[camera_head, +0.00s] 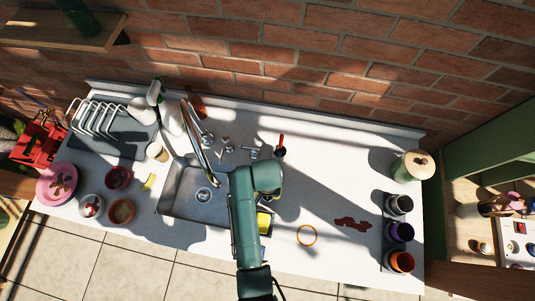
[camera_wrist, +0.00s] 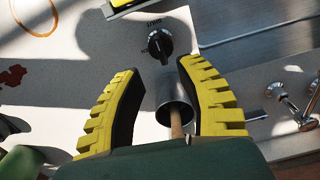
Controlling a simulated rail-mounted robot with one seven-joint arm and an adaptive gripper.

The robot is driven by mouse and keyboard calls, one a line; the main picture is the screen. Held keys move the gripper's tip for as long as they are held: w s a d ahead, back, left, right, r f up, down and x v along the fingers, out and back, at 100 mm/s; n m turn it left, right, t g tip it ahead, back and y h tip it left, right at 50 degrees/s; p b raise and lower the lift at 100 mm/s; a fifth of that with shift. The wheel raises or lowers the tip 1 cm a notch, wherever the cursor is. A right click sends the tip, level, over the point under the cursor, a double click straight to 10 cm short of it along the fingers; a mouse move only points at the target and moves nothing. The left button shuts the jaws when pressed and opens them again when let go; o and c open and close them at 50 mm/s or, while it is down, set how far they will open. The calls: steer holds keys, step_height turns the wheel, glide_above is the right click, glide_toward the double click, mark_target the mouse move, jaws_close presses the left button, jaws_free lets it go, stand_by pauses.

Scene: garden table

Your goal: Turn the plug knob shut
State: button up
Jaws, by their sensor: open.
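The plug knob (camera_wrist: 159,45), round and black with a raised grip bar, sits on the pale worktop in the wrist view. Small printed labels stand around it, too small to read for sure. My gripper (camera_wrist: 160,69) has two yellow ridged fingers with black inner faces, spread wide. The knob lies just beyond the fingertips, about midway between them, with no contact visible. In the head view my arm hides the knob and most of the gripper, beside the right end of the sink (camera_head: 170,208).
A grey metal cup (camera_wrist: 174,108) holding a wooden handle shows between my fingers. Chrome taps (camera_wrist: 300,108) stand right in the wrist view. A yellow and black item (camera_head: 265,223) lies by the sink. Dark jars (camera_head: 400,232) stand far right. Worktop between is mostly clear, with stains.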

step_height(320, 180, up, 4)
steer(key=shift+r, duration=0.1)
stand_by(0.5)
